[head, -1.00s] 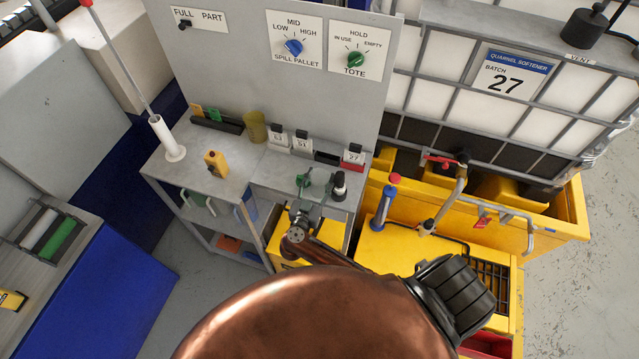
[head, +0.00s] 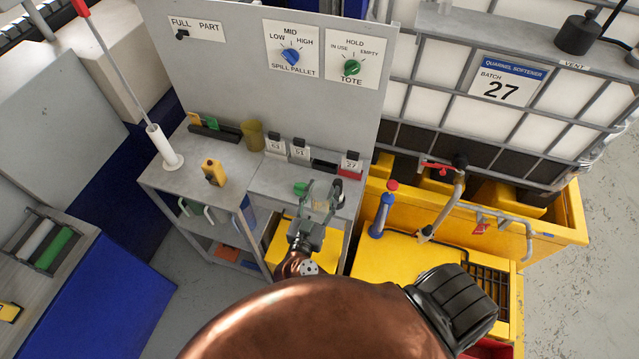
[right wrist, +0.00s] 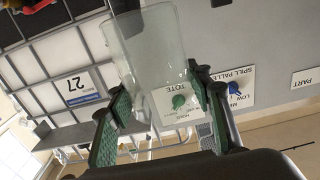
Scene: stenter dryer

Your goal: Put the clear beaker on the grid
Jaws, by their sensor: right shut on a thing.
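The clear beaker (right wrist: 145,45) is between the green-padded fingers of my right gripper (right wrist: 158,88) in the right wrist view, and they are shut on it. In the head view my right gripper (head: 321,196) is over the front of the grey bench (head: 270,181); the beaker is hard to make out there. The dark grid (head: 483,273) lies in the top of the yellow pallet unit at the right, partly hidden by my arm. The gripper is left of the grid and apart from it. My left gripper is not in view.
A blue bottle with a red top (head: 381,216) stands on the yellow deck (head: 392,255) between bench and grid. A hose and valve (head: 459,185) rise behind. An olive cup (head: 253,135) and a yellow device (head: 214,172) stand on the bench.

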